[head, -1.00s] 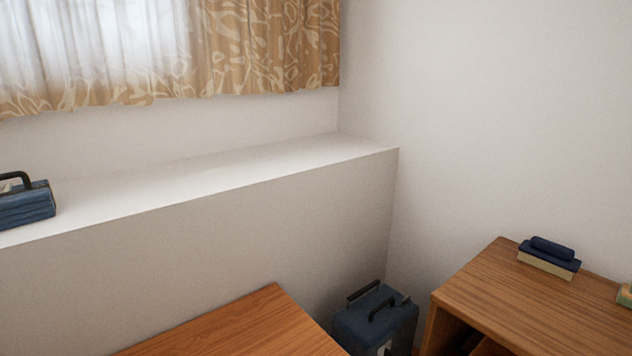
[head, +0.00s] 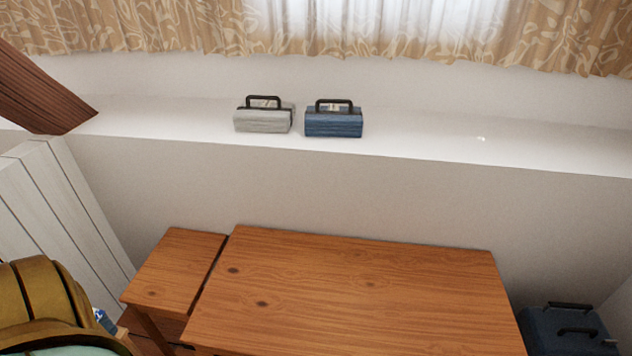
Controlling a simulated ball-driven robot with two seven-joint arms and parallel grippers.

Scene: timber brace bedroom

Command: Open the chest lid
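No thing in view is plainly the chest, and I cannot tell which one the task means. A dark blue box (head: 566,333) with black handles stands low in the right corner, beside the wooden table, partly cut off by the picture edge. Two small handled boxes sit side by side on the white ledge: a grey one (head: 263,120) and a blue one (head: 333,121). Their black handles stand up. Neither of my grippers is in view.
A wooden table (head: 340,290) fills the lower middle, with a smaller wooden table (head: 172,268) at its left. The white ledge (head: 450,142) runs behind under patterned curtains (head: 550,40). A brown beam (head: 40,95), white boards (head: 60,205) and a mustard ribbed object (head: 40,295) are at left.

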